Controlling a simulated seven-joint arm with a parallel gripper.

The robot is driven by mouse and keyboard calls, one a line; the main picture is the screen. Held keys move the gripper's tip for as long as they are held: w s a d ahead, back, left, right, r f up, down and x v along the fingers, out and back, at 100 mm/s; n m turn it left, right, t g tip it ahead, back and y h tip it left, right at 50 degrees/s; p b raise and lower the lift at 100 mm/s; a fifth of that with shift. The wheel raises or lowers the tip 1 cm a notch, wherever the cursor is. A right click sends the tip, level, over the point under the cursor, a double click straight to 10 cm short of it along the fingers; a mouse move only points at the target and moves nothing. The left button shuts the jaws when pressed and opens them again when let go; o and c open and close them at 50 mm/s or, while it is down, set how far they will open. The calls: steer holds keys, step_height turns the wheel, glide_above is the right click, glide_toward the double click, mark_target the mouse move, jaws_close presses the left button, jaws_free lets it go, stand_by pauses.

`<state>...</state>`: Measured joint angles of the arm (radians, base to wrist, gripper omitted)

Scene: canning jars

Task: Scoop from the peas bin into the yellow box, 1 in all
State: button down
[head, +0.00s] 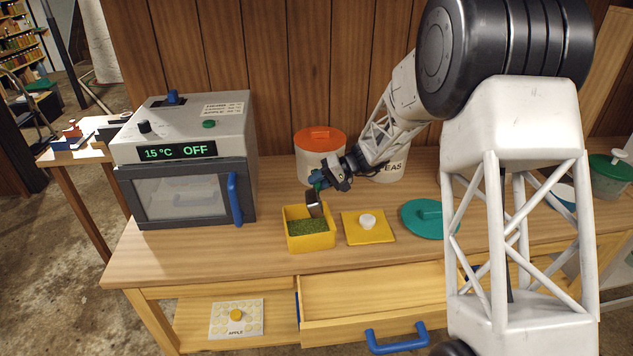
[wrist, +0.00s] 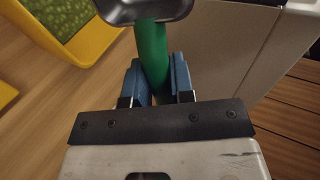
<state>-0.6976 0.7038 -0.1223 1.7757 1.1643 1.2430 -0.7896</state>
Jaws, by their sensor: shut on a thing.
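The yellow box (head: 310,243) stands open on the bench with green fill in it; its corner also shows in the wrist view (wrist: 103,38). My gripper (head: 321,182) is above the box's back edge, shut on the green handle of a metal scoop (head: 314,204). In the wrist view the blue fingers (wrist: 156,82) clasp the handle (wrist: 151,55), and the scoop's bowl (wrist: 145,8) is cut off at the top. The bowl is over the box; its inside cannot be seen. The white peas bin (head: 396,171), lettered "EAS", is behind my arm, mostly hidden.
A yellow lid (head: 382,232) with a white knob lies right of the box, then a teal lid (head: 420,214). A white bin with an orange lid (head: 320,138) stands behind. A grey oven (head: 190,155) reading "15 °C OFF" stands left. A drawer (head: 370,305) is open below.

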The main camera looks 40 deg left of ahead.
steer(key=shift+s+a+r+t+h, duration=0.15)
steer(key=shift+r+t+h, duration=0.1)
steer(key=shift+t+h, duration=0.2)
steer(key=shift+s+a+r+t+h, duration=0.15)
steer(key=shift+a+r+t+h, duration=0.1)
steer(key=shift+t+h, duration=0.4)
steer(key=shift+s+a+r+t+h, duration=0.2)
steer(key=shift+s+a+t+h, duration=0.15)
steer(key=shift+t+h, duration=0.95)
steer(key=shift+s+a+r+t+h, duration=0.25)
steer(key=shift+s+a+t+h, duration=0.15)
steer(key=shift+t+h, duration=0.9)
steer(key=shift+s+a+r+t+h, duration=0.2)
steer(key=shift+s+a+t+h, duration=0.15)
steer(key=shift+t+h, duration=0.95)
steer(key=shift+h, duration=0.3)
